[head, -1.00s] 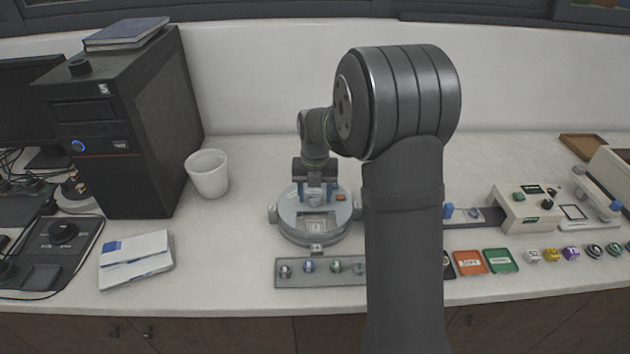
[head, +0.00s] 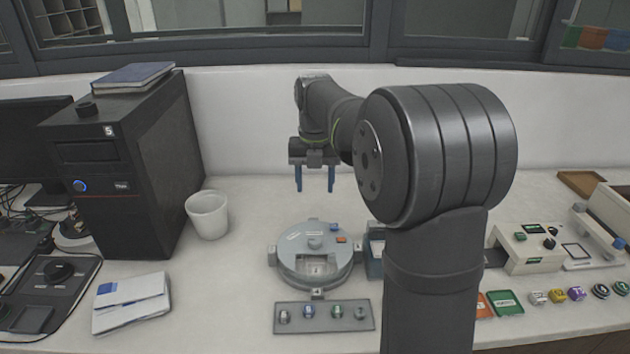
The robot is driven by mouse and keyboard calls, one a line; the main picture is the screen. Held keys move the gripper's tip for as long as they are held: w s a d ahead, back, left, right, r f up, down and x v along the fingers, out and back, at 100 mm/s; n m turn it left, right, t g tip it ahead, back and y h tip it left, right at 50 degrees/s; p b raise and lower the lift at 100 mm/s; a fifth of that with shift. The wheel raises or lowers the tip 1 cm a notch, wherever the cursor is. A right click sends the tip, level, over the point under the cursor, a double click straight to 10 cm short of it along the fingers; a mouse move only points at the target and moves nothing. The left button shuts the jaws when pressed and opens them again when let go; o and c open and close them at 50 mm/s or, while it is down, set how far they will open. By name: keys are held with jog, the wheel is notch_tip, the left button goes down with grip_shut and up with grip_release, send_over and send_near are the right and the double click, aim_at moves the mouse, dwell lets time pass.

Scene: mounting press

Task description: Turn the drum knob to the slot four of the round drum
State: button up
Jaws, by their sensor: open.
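The round drum (head: 313,268) is a grey disc-shaped unit on the white bench, left of my arm. Its knob (head: 315,243) is a small grey piece on top, near the middle. A blue piece and an orange piece sit near the right edge of its top, and a light window shows at its front. The slot numbers are too small to read. My gripper (head: 314,189) hangs above and behind the drum, pointing down, with its two blue fingers apart and nothing between them. It touches nothing.
A grey strip (head: 323,316) with several small round pieces lies in front of the drum. A white cup (head: 208,215) stands at left beside a black computer tower (head: 120,165). A beige device (head: 527,246) stands at right. My arm hides the bench between.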

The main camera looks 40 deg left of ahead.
dwell(0.3)
jog(key=m, duration=1)
send_near(315, 240)
notch_tip(315, 240, down, 9)
jog(key=shift+r, duration=0.15)
jog(key=shift+c, duration=0.4)
jog(key=shift+n, duration=0.3)
grip_shut()
